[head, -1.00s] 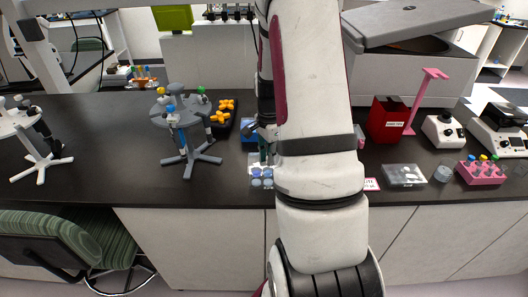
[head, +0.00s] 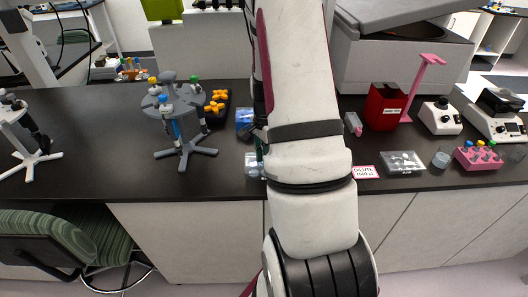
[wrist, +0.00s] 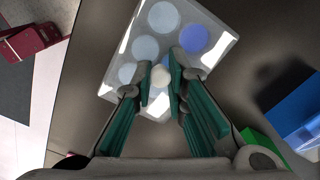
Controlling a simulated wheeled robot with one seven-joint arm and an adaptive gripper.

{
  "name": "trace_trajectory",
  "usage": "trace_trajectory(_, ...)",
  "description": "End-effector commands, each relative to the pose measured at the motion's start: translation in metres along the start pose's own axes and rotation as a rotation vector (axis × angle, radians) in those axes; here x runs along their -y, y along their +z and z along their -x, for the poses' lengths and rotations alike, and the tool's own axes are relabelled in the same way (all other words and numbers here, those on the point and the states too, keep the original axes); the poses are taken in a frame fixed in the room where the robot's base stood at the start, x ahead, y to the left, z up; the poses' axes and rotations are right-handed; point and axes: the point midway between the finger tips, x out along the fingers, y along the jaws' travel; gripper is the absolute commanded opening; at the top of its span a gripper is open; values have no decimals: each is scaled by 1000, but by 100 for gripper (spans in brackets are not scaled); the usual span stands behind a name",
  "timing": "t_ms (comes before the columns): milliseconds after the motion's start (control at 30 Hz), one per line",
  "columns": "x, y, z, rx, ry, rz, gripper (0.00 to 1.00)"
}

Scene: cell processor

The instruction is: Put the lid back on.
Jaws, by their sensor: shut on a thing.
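A clear plate with several round blue wells (wrist: 148,27) lies on the dark bench under my gripper in the wrist view. In the head view the plate (head: 251,168) shows beside my arm, partly hidden by it. My gripper (wrist: 160,77) has its green-padded fingers closed about a small white round knob (wrist: 160,75) over the near part of the plate. The knob looks like a lid's handle. A clear lid is hard to tell apart from the plate, and I cannot tell whether it touches the plate. In the head view my gripper (head: 259,153) is mostly hidden by my arm.
A grey pipette stand (head: 182,145) stands left of the plate. A blue box (head: 244,122) is just behind it. A red bin (head: 385,107), a clear case (head: 402,163) and a pink tube rack (head: 478,158) are to the right. The bench front left is clear.

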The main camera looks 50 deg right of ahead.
Motion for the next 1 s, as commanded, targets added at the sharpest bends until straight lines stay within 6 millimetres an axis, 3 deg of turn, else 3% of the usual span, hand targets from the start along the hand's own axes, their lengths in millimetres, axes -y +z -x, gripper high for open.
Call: trace_trajectory(1000, 0, 0, -9, 0, 0, 0, 0)
